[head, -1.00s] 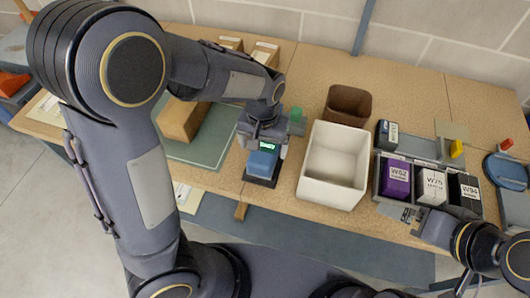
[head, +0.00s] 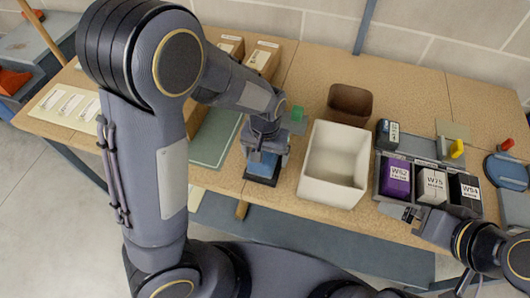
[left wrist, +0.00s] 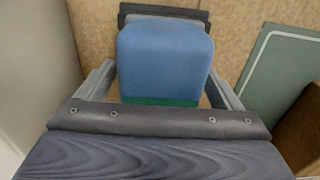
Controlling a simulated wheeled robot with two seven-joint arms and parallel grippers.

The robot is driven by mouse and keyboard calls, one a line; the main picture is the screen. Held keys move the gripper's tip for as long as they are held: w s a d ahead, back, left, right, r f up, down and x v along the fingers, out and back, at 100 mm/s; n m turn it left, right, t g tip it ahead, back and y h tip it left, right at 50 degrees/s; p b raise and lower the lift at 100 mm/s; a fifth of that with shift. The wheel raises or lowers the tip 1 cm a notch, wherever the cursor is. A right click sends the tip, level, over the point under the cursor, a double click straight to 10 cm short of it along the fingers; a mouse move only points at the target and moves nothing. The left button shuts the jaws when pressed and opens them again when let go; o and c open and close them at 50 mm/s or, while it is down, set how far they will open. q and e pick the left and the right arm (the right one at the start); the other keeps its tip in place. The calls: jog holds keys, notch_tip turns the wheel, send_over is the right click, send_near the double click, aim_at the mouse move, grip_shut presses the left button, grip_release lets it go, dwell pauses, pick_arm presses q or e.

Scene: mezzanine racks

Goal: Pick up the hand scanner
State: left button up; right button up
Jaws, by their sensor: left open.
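The hand scanner (head: 262,165) is a blue block on a dark base (head: 261,181) near the front edge of the table. It also shows in the left wrist view (left wrist: 165,52), with a green strip at its lower edge. My left gripper (head: 266,147) is above the scanner and partly hides it. In the left wrist view its open fingers (left wrist: 162,88) stand on either side of the blue body, with a gap on the right; contact on the left is unclear. My right gripper (head: 411,214) is by the front of the labelled boxes; its jaw opening is unclear.
A white bin (head: 333,166) stands close to the right of the scanner, with a brown bin (head: 350,103) behind it. A green mat (head: 213,138) lies left.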

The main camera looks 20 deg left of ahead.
pick_arm(q)
jog(key=shift+c, duration=0.2)
jog(key=c, duration=1.2)
